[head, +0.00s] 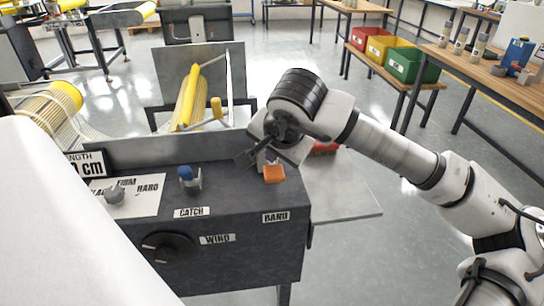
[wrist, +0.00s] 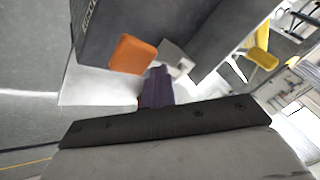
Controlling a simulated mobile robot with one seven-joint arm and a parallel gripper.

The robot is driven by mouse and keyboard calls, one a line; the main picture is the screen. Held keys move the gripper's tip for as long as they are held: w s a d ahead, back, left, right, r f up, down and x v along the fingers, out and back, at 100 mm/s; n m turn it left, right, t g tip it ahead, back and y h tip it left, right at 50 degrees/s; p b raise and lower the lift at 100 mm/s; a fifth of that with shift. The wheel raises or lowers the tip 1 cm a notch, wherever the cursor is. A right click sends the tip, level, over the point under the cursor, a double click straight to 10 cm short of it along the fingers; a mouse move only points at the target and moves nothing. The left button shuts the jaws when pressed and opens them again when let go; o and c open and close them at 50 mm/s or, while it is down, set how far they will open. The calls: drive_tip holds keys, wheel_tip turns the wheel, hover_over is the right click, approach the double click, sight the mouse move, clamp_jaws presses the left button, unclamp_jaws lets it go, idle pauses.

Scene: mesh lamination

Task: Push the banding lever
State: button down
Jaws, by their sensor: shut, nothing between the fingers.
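The banding lever has an orange handle (head: 274,174) and stands on the right end of the dark machine's top, behind the BAND label (head: 275,217). Its orange handle (wrist: 131,55) also shows in the wrist view, left of a pale grey block (wrist: 175,60). My gripper (head: 246,158) is shut and empty, just behind and left of the lever in the head view. In the wrist view its dark fingertips (wrist: 157,88) are close to the orange handle and the grey block. I cannot tell whether they touch. My wrist partly hides the lever's surroundings.
The dark machine (head: 235,265) also carries a blue-topped catch (head: 190,178), a grey selector knob (head: 115,195) and a black wind knob (head: 167,247). A yellow roller (head: 188,95) lies behind. A pale plate (head: 345,195) extends at right. A red thing lies partly hidden beneath my wrist.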

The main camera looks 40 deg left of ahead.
sight(272, 165)
drive_tip(key=shift+s+d+f+b, duration=0.1)
drive_tip(key=shift+s+f+b, duration=0.1)
drive_tip(key=shift+f+b, duration=0.4)
idle(0.6)
drive_tip(key=shift+w+a+r+p, duration=0.15)
drive_tip(key=shift+r+p, duration=0.35)
drive_tip(key=shift+r, duration=0.6)
drive_tip(key=shift+w+a+r+p, duration=0.1)
drive_tip(key=shift+r+p, duration=0.35)
drive_tip(key=shift+r, duration=0.6)
drive_tip(key=shift+w+a+r+p, duration=0.15)
drive_tip(key=shift+r+p, duration=0.3)
drive_tip(key=shift+r, duration=0.35)
drive_tip(key=shift+w+a+r+p, duration=0.2)
drive_tip(key=shift+r+p, duration=0.25)
drive_tip(key=shift+r, duration=0.35)
drive_tip(key=shift+w+a+r+p, duration=0.15)
drive_tip(key=shift+r+p, duration=0.3)
drive_tip(key=shift+r, duration=0.35)
drive_tip(key=shift+s, duration=0.1)
